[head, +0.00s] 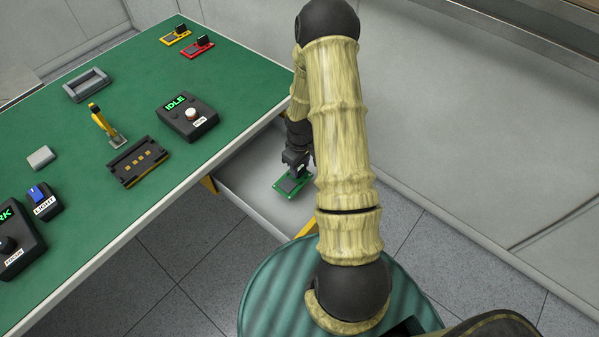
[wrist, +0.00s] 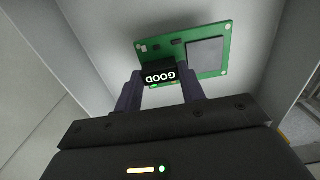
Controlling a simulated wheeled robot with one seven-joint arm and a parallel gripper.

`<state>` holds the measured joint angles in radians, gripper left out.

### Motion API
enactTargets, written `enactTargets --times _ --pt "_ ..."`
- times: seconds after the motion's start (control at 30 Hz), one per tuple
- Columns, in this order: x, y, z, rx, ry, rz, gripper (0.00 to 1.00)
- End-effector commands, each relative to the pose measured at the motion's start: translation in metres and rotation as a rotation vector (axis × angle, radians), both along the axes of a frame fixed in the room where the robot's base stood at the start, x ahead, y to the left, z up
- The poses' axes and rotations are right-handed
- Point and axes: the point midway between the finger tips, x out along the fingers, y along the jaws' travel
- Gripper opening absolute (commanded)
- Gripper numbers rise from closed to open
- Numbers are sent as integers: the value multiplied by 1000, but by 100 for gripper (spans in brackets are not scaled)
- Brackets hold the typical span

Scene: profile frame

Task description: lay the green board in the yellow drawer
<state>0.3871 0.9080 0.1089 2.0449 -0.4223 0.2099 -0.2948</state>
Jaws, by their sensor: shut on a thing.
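The green board (head: 292,184) carries a dark grey square and a black block marked GOOD, clear in the wrist view (wrist: 229,62). My gripper (wrist: 162,82) is shut on the black block of this board, with a finger on each side. In the head view my gripper (head: 296,161) points down over the open drawer (head: 243,183), which has a pale grey inside and yellow edge parts. The board is over or in the drawer's right part; I cannot tell whether it touches the floor. My arm hides the drawer's right end.
The green-topped table (head: 225,62) stands left of and above the drawer. It bears a black IDLE box (head: 187,117), a black slotted holder (head: 137,161), a yellow lever (head: 103,120), a grey tray (head: 87,85), and red (head: 197,48) and yellow (head: 176,35) boards. The drawer's left part is empty.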

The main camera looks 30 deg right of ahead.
Motion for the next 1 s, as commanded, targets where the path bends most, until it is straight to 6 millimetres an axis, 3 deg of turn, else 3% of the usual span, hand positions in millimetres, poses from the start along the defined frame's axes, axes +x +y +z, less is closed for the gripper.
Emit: enactTargets --times 0.23,0.53,0.9,0.93,1.0 --pt "0 0 -5 0 2 0 14" --pt "-1 0 -40 0 2 1 14" --pt "0 0 -44 0 0 0 14" --pt "0 0 -44 0 0 0 41" --pt "0 0 -44 0 0 0 55"
